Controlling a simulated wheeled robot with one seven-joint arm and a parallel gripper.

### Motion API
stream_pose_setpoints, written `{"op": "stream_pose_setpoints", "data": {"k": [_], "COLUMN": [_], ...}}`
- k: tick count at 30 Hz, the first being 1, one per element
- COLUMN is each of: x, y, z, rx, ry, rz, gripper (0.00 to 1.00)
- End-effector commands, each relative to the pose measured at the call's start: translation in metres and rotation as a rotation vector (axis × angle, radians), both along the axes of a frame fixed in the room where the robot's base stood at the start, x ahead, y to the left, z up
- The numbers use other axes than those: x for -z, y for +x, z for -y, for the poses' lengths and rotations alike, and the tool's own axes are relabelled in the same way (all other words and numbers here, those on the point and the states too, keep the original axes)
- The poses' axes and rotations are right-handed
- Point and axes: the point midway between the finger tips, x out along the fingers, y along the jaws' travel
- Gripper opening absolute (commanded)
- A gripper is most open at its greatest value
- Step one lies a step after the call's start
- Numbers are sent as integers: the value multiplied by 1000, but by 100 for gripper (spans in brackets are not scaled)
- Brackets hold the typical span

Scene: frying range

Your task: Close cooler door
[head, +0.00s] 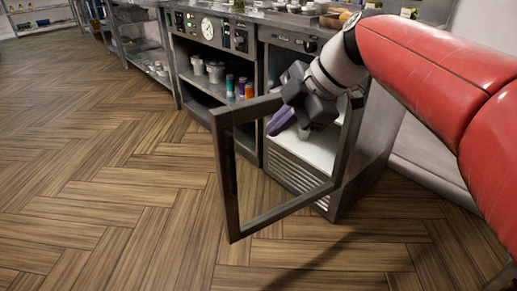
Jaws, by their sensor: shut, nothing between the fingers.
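The cooler (297,172) is a low metal unit at the right end of the counter, with a white interior and a slatted grille low on its front. Its door (228,185), a dark metal frame with a see-through middle, stands open. It swings out from the cooler's right side, with its free edge toward the left and front. My gripper (281,121), grey with purple fingers, is shut and empty.
Open shelves (215,85) left of the cooler hold white containers (215,72) and colourful cans (240,88). A control panel with a round dial (207,28) sits above. Food trays (335,20) stand on the counter. The wood floor (100,190) is clear at left and front.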

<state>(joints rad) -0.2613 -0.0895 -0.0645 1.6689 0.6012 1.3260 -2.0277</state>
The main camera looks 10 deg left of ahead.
Motion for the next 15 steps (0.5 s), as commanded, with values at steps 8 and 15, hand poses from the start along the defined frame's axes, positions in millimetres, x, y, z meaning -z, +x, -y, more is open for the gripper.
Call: {"op": "stream_pose_setpoints", "data": {"k": [8,15], "x": [32,73], "y": [4,11], "z": [-24,-54], "rx": [-9,-8], "ry": [0,-2], "rz": [-2,-1], "gripper": [0,0]}}
